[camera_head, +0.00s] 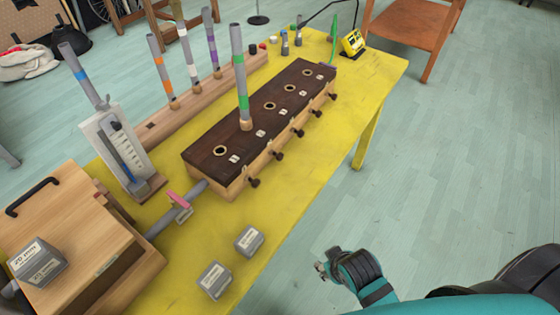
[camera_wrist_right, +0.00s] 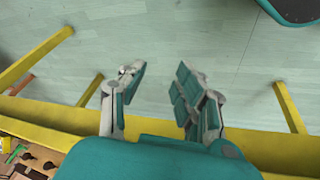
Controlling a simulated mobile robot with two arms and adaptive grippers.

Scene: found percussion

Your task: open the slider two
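A long dark-topped wooden box (camera_head: 205,150) stands on the yellow table, with a row of round holes and small white labels on top. Several dark slider knobs stick out along its right side, such as the nearest knob (camera_head: 254,183), the second knob (camera_head: 278,156) and the third knob (camera_head: 300,133). The label numbers are too small to read, so I cannot tell which is slider two. A grey tube with a green band (camera_head: 240,85) stands upright in the second hole. My right gripper (camera_wrist_right: 160,82) is open and empty, off the table's right edge, apart from the knobs; it also shows in the head view (camera_head: 328,268).
The yellow table (camera_head: 330,135) has clear surface beside the knobs. Two grey labelled blocks (camera_head: 249,240) lie near its front edge. A wooden box (camera_head: 60,225), a white gauge (camera_head: 120,150) and a rack with banded tubes (camera_head: 160,125) stand left. Open floor lies right.

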